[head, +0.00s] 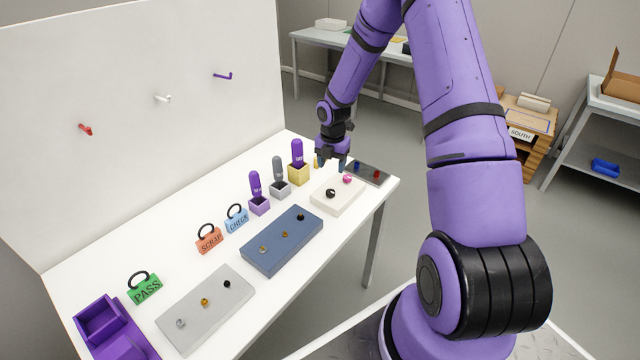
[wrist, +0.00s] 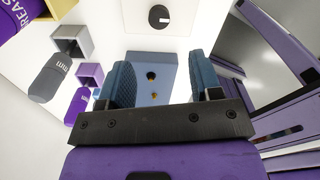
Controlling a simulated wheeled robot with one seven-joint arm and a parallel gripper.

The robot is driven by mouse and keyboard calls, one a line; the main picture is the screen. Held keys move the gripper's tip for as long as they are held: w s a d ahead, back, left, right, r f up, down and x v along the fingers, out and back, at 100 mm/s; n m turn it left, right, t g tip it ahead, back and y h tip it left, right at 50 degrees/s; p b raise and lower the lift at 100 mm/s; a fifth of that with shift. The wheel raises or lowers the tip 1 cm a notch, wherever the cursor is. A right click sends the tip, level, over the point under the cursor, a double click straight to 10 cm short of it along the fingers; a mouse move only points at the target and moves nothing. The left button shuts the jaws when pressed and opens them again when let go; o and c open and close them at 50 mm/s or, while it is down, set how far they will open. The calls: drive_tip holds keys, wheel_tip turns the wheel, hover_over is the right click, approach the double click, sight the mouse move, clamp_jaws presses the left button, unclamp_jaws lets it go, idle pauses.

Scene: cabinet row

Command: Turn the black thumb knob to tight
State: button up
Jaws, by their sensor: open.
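A black knob (head: 330,193) sits on a cream plate (head: 345,203) near the far end of the table. In the wrist view this black knob (wrist: 160,17) shows at the top with a white pointer mark. Other black knobs sit on the blue block (head: 262,262) and the light grey plate (head: 180,325); which one is the thumb knob I cannot tell, and no tight label is readable. My gripper (head: 331,163) is open and empty behind the cream plate, apart from the knobs. Its blue fingers also show in the wrist view (wrist: 162,84).
A dark grey plate (head: 358,171) with blue and red knobs lies close right of my gripper. Purple and grey cylinders in small boxes (head: 258,206) stand along the table's back. Tags and a purple tray (head: 110,326) stand nearer. A white wall with hooks rises behind.

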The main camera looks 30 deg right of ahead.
sight(331, 191)
wheel_tip(331, 191, down, 11)
idle(0.6)
